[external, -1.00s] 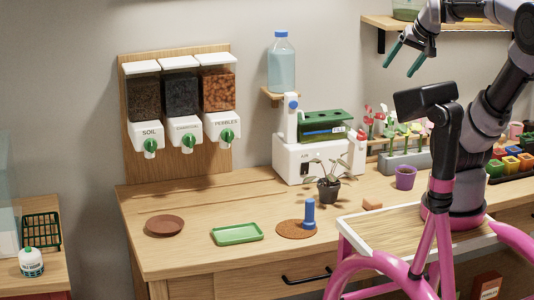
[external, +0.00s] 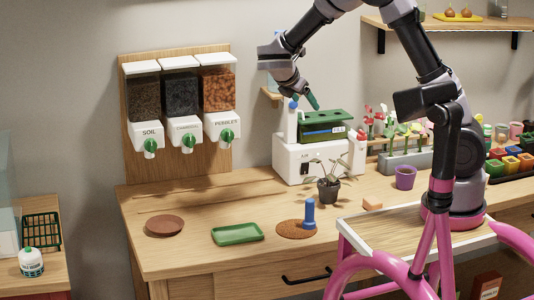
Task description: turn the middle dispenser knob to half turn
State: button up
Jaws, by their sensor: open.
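Three dispensers hang on a wooden board on the wall, labelled soil, charcoal and pebbles. The middle dispenser (external: 181,95) holds dark charcoal, and its green knob (external: 188,141) is on the white front below the label. The soil knob (external: 151,146) is to its left and the pebbles knob (external: 227,136) to its right. My gripper (external: 304,101) is open and empty, in front of the white machine's top and well right of the knobs. One green finger shows clearly; the other is mostly hidden.
The white machine (external: 293,159) with a green top stands below my gripper. A potted plant (external: 329,190), a brown saucer (external: 165,226), a green tray (external: 238,233) and a blue-handled tool (external: 310,213) are on the bench.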

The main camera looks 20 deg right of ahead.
jog(key=w+a+f+n+t, duration=0.1)
jog(key=a+f+n+t, duration=0.2)
jog(key=a+n, duration=0.35)
jog(key=a+f+n+t, duration=0.3)
jog(key=a+n, duration=0.1)
jog(key=a, duration=0.5)
jog(key=n+t+y, duration=0.5)
jog(key=n+t, duration=0.1)
jog(key=n, duration=0.6)
send_near(190, 143)
jog(key=w, duration=0.6)
jog(key=w+d, duration=0.1)
jog(key=w, duration=0.2)
grip_shut()
